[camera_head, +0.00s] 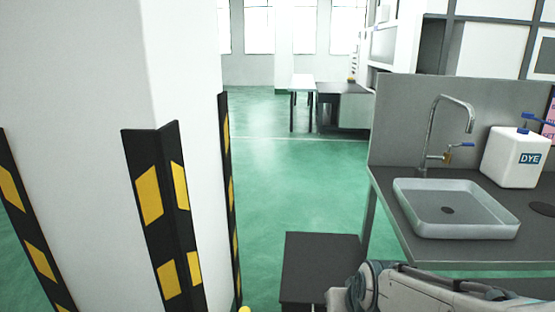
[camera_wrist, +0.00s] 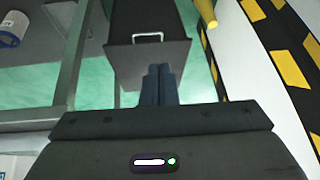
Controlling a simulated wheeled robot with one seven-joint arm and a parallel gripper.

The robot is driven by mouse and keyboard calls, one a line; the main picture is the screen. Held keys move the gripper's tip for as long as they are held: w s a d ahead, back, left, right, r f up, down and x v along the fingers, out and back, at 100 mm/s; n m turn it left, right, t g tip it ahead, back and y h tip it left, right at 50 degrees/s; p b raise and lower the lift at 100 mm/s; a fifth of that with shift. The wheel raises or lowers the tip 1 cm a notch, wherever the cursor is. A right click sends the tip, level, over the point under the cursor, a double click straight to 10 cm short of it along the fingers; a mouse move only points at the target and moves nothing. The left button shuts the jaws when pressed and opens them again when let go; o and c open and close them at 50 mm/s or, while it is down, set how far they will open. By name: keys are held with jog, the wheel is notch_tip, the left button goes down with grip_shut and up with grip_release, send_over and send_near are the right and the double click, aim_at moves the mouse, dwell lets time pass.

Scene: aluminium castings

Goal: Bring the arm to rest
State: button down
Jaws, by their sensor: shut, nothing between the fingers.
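My gripper (camera_wrist: 159,70) shows in the wrist view with its two dark fingers together and nothing between them. Its fingertips overlap the picture of a dark box with a light handle (camera_wrist: 147,48); I cannot tell how far apart they are. In the head view part of my arm (camera_head: 420,293) lies low across the bottom right, in front of the sink bench. The gripper itself does not show there.
A white pillar with black and yellow corner guards (camera_head: 165,215) stands close on the left. On the right, a bench holds a grey sink (camera_head: 455,225) and a white DYE canister (camera_head: 512,158). A dark box (camera_head: 320,265) stands between them.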

jog(key=s+r+g+p, duration=0.1)
jog(key=s+r+p, duration=0.3)
jog(key=r, duration=0.3)
jog(key=s+d+r+g+p, duration=0.1)
jog(key=s+r+g+p, duration=0.1)
jog(key=s+r+p, duration=0.2)
notch_tip(320, 180, up, 3)
jog(key=shift+s+f+h+p, duration=0.15)
jog(key=shift+s+h+p, duration=0.2)
jog(key=shift+p, duration=0.35)
